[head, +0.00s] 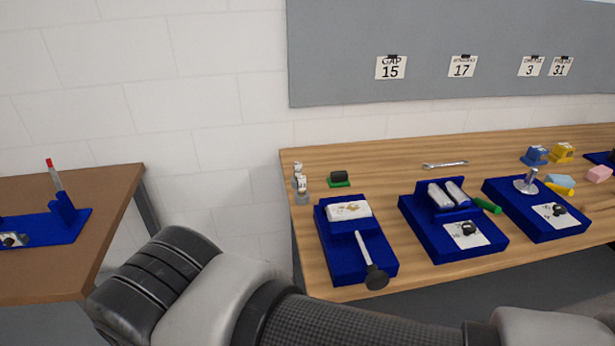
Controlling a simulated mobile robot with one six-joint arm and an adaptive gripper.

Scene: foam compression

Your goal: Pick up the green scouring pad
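A small flat green piece (340,184) lies on the right-hand wooden table, near its left end. It may be the green scouring pad. A dark block (339,176) sits on top of it or just behind it; I cannot tell which. My arm crosses the bottom of the head view, in front of the tables. My gripper's fingers do not show, so its state is hidden.
Blue fixtures (384,266) stand along the right-hand table (400,171). Small metal pieces (300,186) stand left of the green piece, and a wrench (445,165) lies to its right. Another table (105,198) stands at left, across a gap.

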